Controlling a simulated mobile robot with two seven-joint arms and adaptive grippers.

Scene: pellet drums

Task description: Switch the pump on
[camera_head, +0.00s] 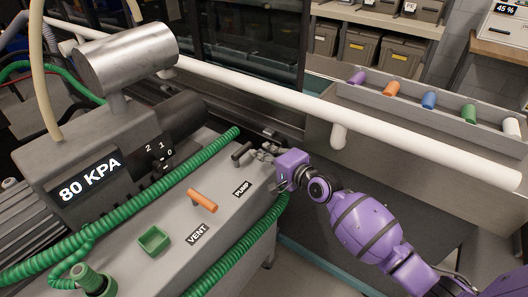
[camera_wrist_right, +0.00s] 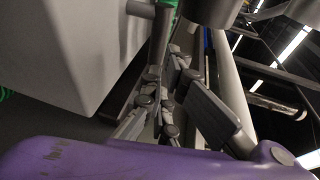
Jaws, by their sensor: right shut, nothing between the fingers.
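The PUMP switch is a dark grey lever (camera_head: 241,152) on top of the grey console (camera_head: 225,215), behind its PUMP label (camera_head: 242,188) in the head view. My purple right gripper (camera_head: 264,153) is just to the right of this lever, with its fingers shut and empty. I cannot tell whether the fingertips touch the lever. In the right wrist view the grey fingers (camera_wrist_right: 165,95) reach out close beside a light grey box wall (camera_wrist_right: 70,50). The left gripper is not in view.
Green hoses (camera_head: 130,205) run along both sides. A display (camera_head: 90,178) reads 80 KPA. A long white pipe (camera_head: 350,118) crosses behind my right arm.

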